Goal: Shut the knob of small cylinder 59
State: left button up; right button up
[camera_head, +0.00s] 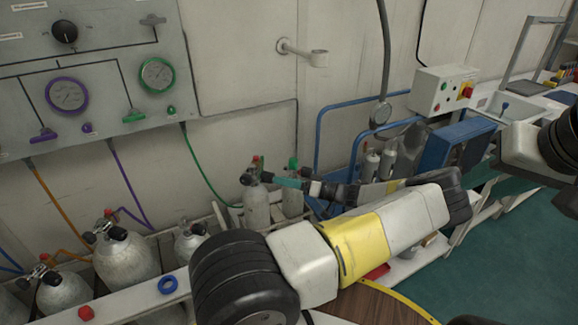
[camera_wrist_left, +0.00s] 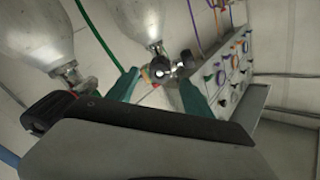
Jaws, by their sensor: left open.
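A small grey cylinder (camera_head: 257,207) stands upright against the back wall in the head view, with a dark knob (camera_head: 247,178) on its valve. No number is readable on it. A second small cylinder (camera_head: 292,203) with a green-topped valve stands just to its right. My left gripper (camera_head: 287,182), with teal fingers, reaches in from the right at valve height. In the left wrist view the open fingers (camera_wrist_left: 160,90) stand either side of a cylinder valve (camera_wrist_left: 160,70); I cannot tell whether they touch it. My right gripper is out of view; only part of the arm shows.
Larger cylinders (camera_head: 127,262) stand in a rack at the lower left. The gauge panel (camera_head: 105,75) hangs above, with a green hose (camera_head: 200,165) running down. A blue rail (camera_head: 318,150) and a blue box (camera_head: 455,150) stand to the right.

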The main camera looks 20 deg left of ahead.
aim_at(270, 178)
pick_arm(q)
jog(key=shift+s+a, duration=0.1)
jog(key=shift+a, duration=2.7)
grip_shut()
